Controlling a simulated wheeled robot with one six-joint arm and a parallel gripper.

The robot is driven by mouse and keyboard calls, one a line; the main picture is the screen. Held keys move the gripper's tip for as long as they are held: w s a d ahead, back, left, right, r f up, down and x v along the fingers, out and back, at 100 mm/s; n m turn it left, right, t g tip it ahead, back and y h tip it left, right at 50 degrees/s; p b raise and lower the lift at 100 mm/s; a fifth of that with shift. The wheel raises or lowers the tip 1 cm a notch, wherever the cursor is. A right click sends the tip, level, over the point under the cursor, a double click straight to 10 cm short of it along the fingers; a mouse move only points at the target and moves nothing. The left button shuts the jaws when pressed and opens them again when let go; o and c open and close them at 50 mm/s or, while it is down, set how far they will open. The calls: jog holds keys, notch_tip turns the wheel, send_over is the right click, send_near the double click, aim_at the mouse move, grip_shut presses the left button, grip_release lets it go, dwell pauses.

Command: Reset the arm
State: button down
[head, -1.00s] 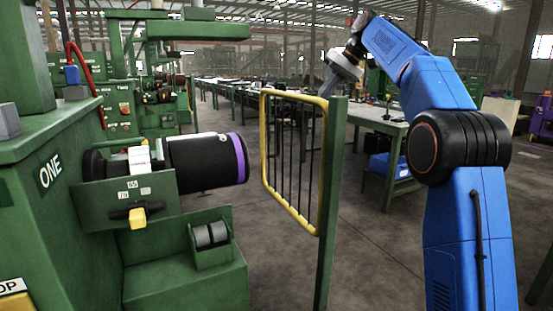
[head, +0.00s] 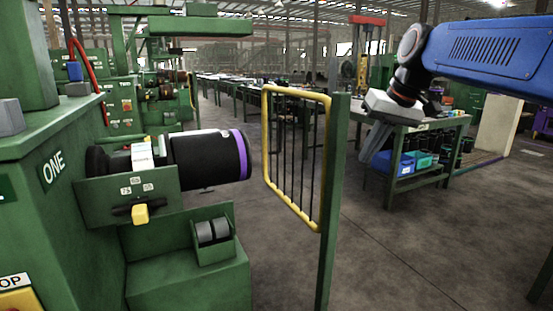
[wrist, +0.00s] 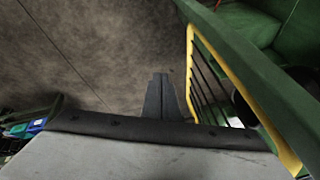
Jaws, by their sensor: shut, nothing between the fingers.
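My blue arm (head: 490,55) reaches in from the right in the head view. My gripper (head: 366,158) hangs at its end, pointing down, to the right of the green post and in front of the work table. In the wrist view my gripper (wrist: 158,95) shows as dark fingers close together, shut and empty. Below it is bare floor, and the yellow-framed guard is to its right.
The yellow barred guard (head: 267,150) and green post (head: 332,200) stand left of my gripper. A green machine marked ONE (head: 60,230) holds a black sleeve (head: 205,161) with a purple band. A work table (head: 440,130) with bins stands behind. The floor (head: 430,240) at right is clear.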

jog(key=s+d+f+h, duration=0.1)
jog(key=s+d+f, duration=0.2)
jog(key=s+f, duration=1)
jog(key=s+d+f+m+t+h, duration=0.1)
jog(key=s+d+f+h, duration=0.1)
jog(key=s+f, duration=1.1)
jog(key=shift+d+f, duration=0.15)
jog(key=shift+d, duration=0.6)
